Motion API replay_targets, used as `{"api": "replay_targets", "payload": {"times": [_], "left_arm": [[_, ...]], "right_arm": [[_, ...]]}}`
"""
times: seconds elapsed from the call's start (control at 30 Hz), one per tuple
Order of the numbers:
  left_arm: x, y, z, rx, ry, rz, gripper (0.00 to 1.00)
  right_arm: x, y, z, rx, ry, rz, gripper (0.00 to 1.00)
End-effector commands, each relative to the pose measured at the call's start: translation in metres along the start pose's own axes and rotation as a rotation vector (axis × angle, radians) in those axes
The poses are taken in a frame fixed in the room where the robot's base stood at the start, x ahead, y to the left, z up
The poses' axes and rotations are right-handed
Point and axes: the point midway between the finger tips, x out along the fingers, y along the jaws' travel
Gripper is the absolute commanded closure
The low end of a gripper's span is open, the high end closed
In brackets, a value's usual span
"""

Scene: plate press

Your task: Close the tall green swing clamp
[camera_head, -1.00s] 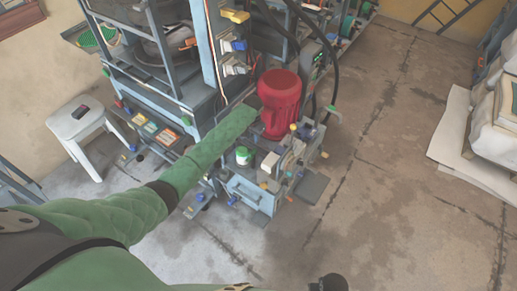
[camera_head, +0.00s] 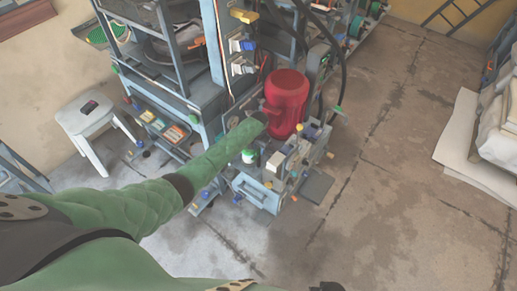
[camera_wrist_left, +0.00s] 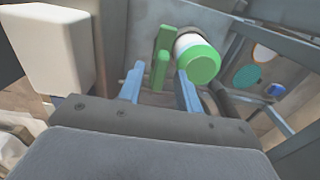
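A white cylinder with a green cap (camera_wrist_left: 203,63) is just beyond the right finger. In the head view my left arm reaches to the bench machine, beside the red motor, and its fingers are not clear there.
The red motor (camera_head: 286,101) stands close to the end of my left arm. A white and green jar (camera_head: 249,157) is below the forearm. A pale block (camera_wrist_left: 52,42) is near the gripper's left side.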

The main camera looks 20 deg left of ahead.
Motion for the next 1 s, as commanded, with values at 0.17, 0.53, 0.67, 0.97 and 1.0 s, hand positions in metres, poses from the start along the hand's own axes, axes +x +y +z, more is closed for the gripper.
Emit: {"api": "replay_targets", "payload": {"times": [0.17, 0.53, 0.67, 0.97, 1.0], "left_arm": [[0.0046, 0.0000, 0.0000, 0.000, 0.000, 0.000, 0.65], [0.0047, 0.0002, 0.0001, 0.000, 0.000, 0.000, 1.00], [0.0047, 0.0001, 0.0001, 0.000, 0.000, 0.000, 1.00], [0.0046, -0.0001, 0.0001, 0.058, 0.000, 0.000, 1.00], [0.0046, -0.0002, 0.0000, 0.077, 0.000, 0.000, 1.00]], "right_arm": [[0.0019, 0.0005, -0.0003, -0.001, 0.000, 0.001, 0.64], [0.0023, 0.0006, -0.0007, -0.001, 0.001, 0.001, 0.64], [0.0022, 0.0004, 0.0001, -0.001, 0.000, 0.001, 0.64], [0.0019, -0.0004, 0.0032, 0.000, -0.002, 0.000, 0.64], [0.0019, -0.0004, 0.0036, 0.000, -0.003, 0.000, 0.64]]}}
